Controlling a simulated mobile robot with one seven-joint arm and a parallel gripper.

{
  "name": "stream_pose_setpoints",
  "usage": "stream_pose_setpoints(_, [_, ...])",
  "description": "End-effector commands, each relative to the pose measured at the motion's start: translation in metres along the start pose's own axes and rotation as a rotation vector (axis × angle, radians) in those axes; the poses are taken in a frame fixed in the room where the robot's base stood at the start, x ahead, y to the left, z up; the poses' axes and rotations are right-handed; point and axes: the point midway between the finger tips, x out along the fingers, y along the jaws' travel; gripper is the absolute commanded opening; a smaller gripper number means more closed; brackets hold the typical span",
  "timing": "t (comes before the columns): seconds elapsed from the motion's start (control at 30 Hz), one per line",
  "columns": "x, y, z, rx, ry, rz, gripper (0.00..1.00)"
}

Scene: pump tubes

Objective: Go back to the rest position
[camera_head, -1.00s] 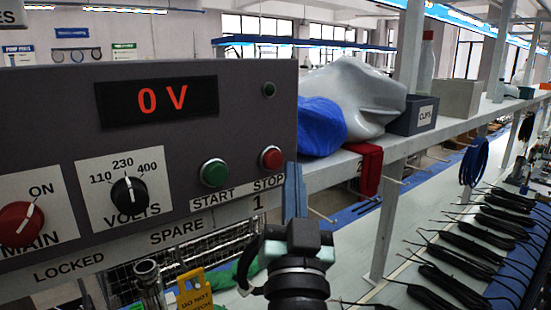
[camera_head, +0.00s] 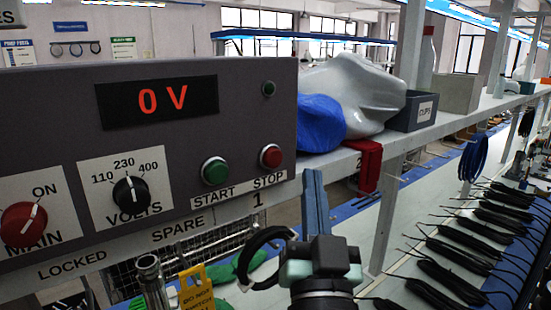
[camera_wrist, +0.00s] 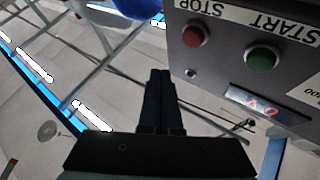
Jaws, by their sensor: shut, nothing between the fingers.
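My gripper (camera_wrist: 159,82) is shut and empty. Its two dark fingers lie together in the wrist view, beside the control panel and touching nothing that I can see. The grey control panel (camera_head: 60,105) has a display (camera_head: 157,101) reading 0 V. Its green START button (camera_head: 215,170) and red STOP button (camera_head: 270,157) also show upside down in the wrist view, STOP (camera_wrist: 194,36) and START (camera_wrist: 262,59).
A shelf behind holds a blue bag (camera_head: 321,124), a grey-white wrapped shape (camera_head: 355,95) and a clips box (camera_head: 414,111). A red block (camera_head: 365,165) hangs at its edge. Several black tube bundles (camera_head: 455,256) lie on the bench at right. A yellow tag (camera_head: 195,290) is below the panel.

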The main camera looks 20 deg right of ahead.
Motion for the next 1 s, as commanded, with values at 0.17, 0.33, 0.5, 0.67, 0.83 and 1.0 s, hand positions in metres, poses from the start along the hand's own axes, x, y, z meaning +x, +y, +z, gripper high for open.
stream_pose_setpoints(0.17, [0.001, -0.013, -0.010, -0.004, 0.018, -0.022, 0.00])
stream_pose_setpoints(0.33, [-0.003, -0.081, -0.068, -0.026, 0.110, -0.134, 0.00])
stream_pose_setpoints(0.5, [-0.029, -0.141, -0.136, -0.041, 0.218, -0.231, 0.00])
stream_pose_setpoints(0.67, [-0.050, -0.165, -0.172, -0.043, 0.277, -0.272, 0.00])
stream_pose_setpoints(0.83, [-0.054, -0.169, -0.179, -0.046, 0.286, -0.277, 0.00])
stream_pose_setpoints(1.0, [-0.053, -0.168, -0.178, -0.046, 0.284, -0.277, 0.00])
